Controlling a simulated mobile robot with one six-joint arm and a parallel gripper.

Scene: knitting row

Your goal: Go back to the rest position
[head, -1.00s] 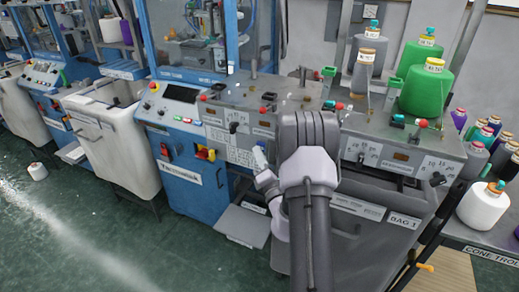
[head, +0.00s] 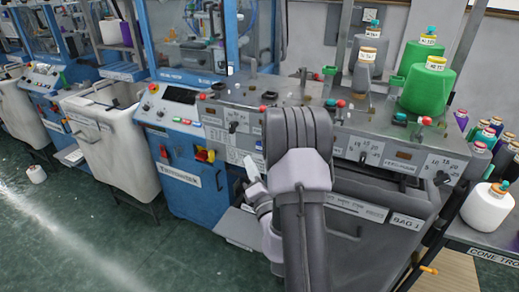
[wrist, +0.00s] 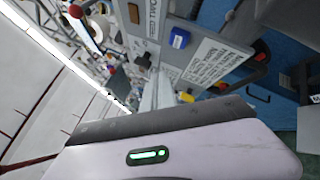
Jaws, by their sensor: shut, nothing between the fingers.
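My arm stands in front of the knitting machine (head: 345,115) in the head view. Its wrist bends down to the left. My gripper (head: 250,166) shows as a small pale tip beside the arm, in front of the machine's lower panel. In the wrist view the pale fingers of my gripper (wrist: 158,92) lie together with nothing seen between them. They point at the machine's panel with labels, and no contact can be made out. Much of the gripper is hidden by my own arm in both views.
Green yarn cones (head: 427,88) and a grey cone (head: 370,52) stand on the machine. A white cone (head: 487,207) and several small spools are on the right-hand table. A blue machine (head: 190,170) and a white bin (head: 115,145) stand left. The floor (head: 90,235) at front left is mostly clear.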

